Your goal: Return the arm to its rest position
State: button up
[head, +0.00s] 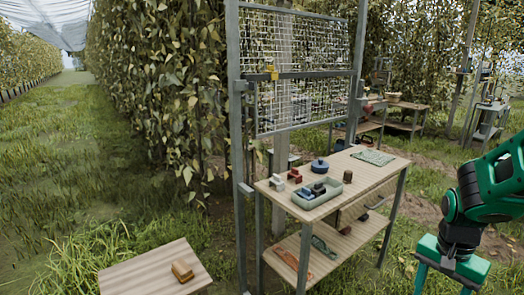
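My arm is green and black and comes in from the right edge in the head view. My gripper (443,284) hangs at its end at the lower right, pointing down. Its two green fingers stand wide apart, and grass shows between them. The fingertips run to the bottom edge of the picture. I see nothing held in the visible part. The gripper is to the right of the wooden workbench (385,172), apart from it.
The bench holds a grey tray (303,202) with dark blue items, a blue round object (319,166) and a green mat (373,157). A wire mesh panel (295,60) stands behind. A low wooden table (135,277) with a tan block (182,271) is at lower left. Grass lies open at left.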

jog(key=s+r+n+y, duration=0.1)
jog(key=s+r+n, duration=0.3)
jog(key=s+r, duration=0.5)
jog(key=s, duration=0.3)
jog(key=shift+s+a+n, duration=0.2)
jog(key=shift+a+n, duration=0.05)
jog(key=shift+n, duration=0.15)
